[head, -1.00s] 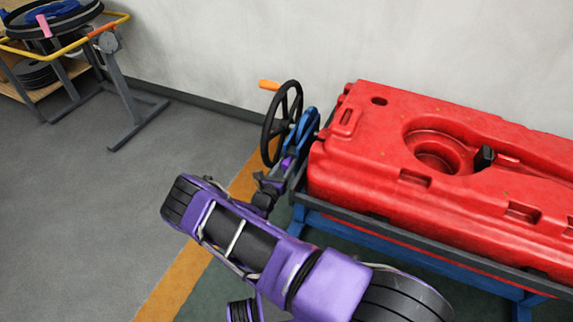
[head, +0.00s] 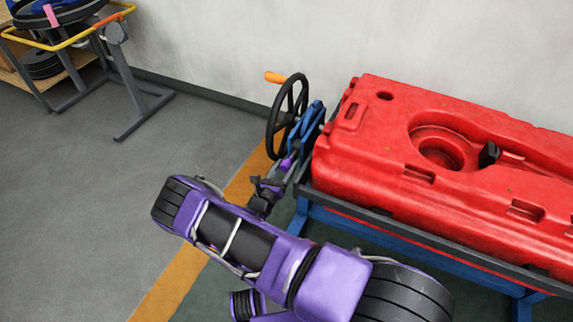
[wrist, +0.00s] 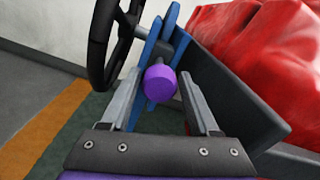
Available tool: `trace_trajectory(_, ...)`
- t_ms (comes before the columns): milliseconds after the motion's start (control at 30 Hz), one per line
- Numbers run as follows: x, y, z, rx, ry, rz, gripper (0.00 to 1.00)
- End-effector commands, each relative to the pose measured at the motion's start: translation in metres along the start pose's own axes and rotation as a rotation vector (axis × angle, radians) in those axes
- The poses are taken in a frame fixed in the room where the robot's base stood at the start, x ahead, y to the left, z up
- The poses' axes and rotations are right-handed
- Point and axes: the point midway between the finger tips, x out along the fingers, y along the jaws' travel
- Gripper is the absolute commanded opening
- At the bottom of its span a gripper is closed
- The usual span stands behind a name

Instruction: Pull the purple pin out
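The purple pin (wrist: 160,83) has a round head facing me in the wrist view, set in the blue bracket (wrist: 158,50) by the black handwheel. In the head view the pin is a small purple spot (head: 287,163) below the wheel. My gripper (wrist: 161,80) is open, with one grey finger on each side of the pin head and visible gaps between. The fingers do not appear to grip it. In the head view my gripper (head: 266,190) is just below and left of the pin.
The black handwheel (head: 287,117) with an orange handle stands close above the pin. A large red tank (head: 450,150) rests on a blue and dark grey frame to the right. The wall is behind. Floor at left is clear up to a yellow-railed cart (head: 120,60).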

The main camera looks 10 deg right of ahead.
Motion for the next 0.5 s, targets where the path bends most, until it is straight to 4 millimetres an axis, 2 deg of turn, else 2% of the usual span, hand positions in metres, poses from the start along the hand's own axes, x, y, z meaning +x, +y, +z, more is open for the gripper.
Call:
trace_trajectory(33,0.001,0.0,0.001,0.0,-0.001,0.0,0.72)
trace_trajectory(67,0.001,0.0,0.001,0.0,-0.001,0.0,0.78)
trace_trajectory(367,0.001,0.0,0.001,0.001,-0.001,0.001,0.78)
trace_trajectory(500,-0.011,0.002,0.002,0.002,-0.002,0.003,0.78)
